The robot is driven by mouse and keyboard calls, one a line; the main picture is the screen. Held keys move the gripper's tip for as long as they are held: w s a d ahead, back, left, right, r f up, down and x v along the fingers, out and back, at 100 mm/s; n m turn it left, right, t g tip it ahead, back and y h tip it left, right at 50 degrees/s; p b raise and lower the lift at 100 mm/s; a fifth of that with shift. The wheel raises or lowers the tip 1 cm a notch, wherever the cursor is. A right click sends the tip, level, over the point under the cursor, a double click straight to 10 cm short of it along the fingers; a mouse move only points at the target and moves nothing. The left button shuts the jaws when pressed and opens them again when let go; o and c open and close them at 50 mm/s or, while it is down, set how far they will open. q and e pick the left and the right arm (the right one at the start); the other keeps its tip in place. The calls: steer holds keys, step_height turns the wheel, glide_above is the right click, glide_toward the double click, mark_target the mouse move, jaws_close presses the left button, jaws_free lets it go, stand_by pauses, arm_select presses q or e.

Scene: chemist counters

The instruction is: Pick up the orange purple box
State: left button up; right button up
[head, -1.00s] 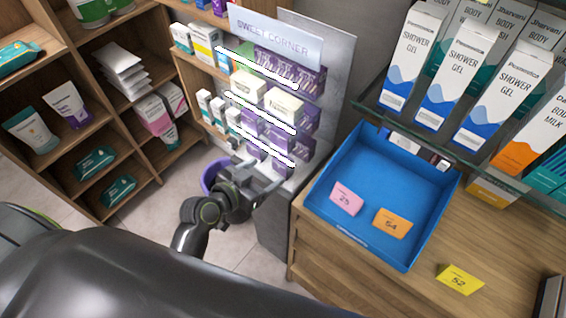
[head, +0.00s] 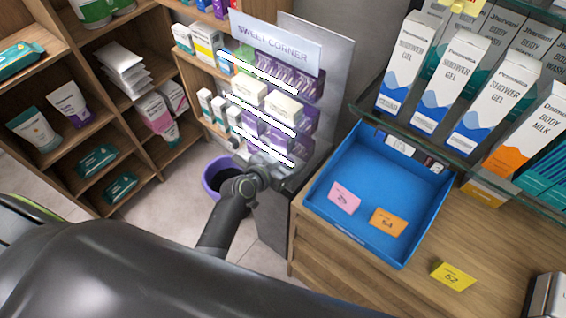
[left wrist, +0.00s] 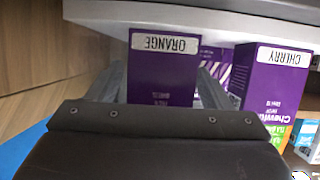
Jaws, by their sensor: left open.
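The purple box labelled ORANGE (left wrist: 162,78) stands straight ahead in the left wrist view, where its label appears upside down. My left gripper (left wrist: 163,92) is open, with one finger on each side of this box. I cannot tell whether the fingers touch it. In the head view my left gripper (head: 266,172) is at the lower part of the SWEET CORNER rack (head: 275,40), its fingers mostly hidden. A purple box labelled CHERRY (left wrist: 272,80) stands to the right of the orange one. My right gripper is not in view.
A purple-rimmed bin (head: 212,180) stands on the floor below the rack. A blue tray (head: 345,243) with price cards lies on the wooden counter to the right. Shower gel boxes (head: 408,65) stand on a glass shelf. Wooden shelves (head: 150,120) are at left.

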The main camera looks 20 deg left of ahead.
arm_select(q)
steer(key=shift+w, duration=0.2)
steer(key=shift+c, duration=0.3)
steer(key=c, duration=1)
